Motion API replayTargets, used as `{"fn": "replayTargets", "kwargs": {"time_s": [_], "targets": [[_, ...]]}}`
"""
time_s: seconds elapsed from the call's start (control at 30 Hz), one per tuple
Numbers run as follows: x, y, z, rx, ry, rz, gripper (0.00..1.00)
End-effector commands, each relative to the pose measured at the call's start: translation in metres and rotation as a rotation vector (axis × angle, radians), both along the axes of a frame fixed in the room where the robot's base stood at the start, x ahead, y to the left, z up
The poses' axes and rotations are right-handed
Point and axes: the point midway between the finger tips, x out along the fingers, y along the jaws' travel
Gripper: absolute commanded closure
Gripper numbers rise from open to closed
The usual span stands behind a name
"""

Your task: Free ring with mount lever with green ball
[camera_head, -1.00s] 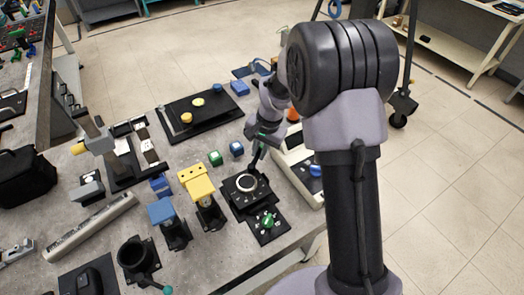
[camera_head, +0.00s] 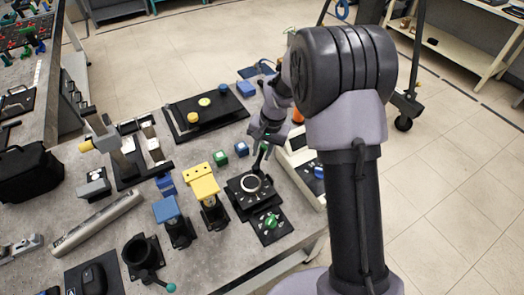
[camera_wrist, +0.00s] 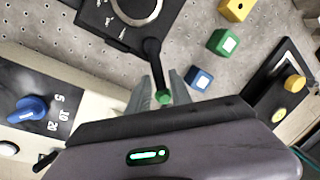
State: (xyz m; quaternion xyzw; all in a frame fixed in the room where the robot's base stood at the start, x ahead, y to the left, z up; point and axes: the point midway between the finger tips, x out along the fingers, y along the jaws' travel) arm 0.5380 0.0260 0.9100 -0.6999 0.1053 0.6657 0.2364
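The ring mount (camera_head: 237,190) is a black block with a silver ring (camera_head: 251,184) on top, on the table's right part. Its black lever (camera_head: 258,166) rises from the block towards my gripper (camera_head: 265,143). The wrist view shows part of the ring (camera_wrist: 138,8) at the top, and the lever (camera_wrist: 152,52) reaching down to a green ball (camera_wrist: 163,97). My gripper (camera_wrist: 161,85) has one finger on each side of the ball and lever end. Whether the fingers press on the ball cannot be told.
Green (camera_head: 220,158) and blue (camera_head: 241,149) cubes stand just left of my gripper. A white box with a blue knob (camera_head: 318,172) is close on the right. A green knob plate (camera_head: 270,221) lies in front of the mount, and a yellow-topped piece (camera_head: 203,187) stands left of it.

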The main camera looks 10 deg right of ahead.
Motion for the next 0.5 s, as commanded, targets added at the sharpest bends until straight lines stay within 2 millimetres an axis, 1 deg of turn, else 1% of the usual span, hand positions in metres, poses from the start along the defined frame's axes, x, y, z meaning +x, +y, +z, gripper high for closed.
{"fn": "replayTargets", "kwargs": {"time_s": [0.33,0.37,0.43,0.47,0.5], "targets": [[-0.001,0.000,0.001,0.001,0.001,-0.001,0.64],[-0.001,0.000,0.004,0.001,0.001,-0.001,0.64],[-0.001,-0.002,0.015,0.000,0.000,-0.001,0.64],[-0.002,-0.004,0.022,0.000,-0.001,-0.001,0.64],[-0.003,-0.005,0.035,0.001,-0.001,-0.002,0.64]]}}
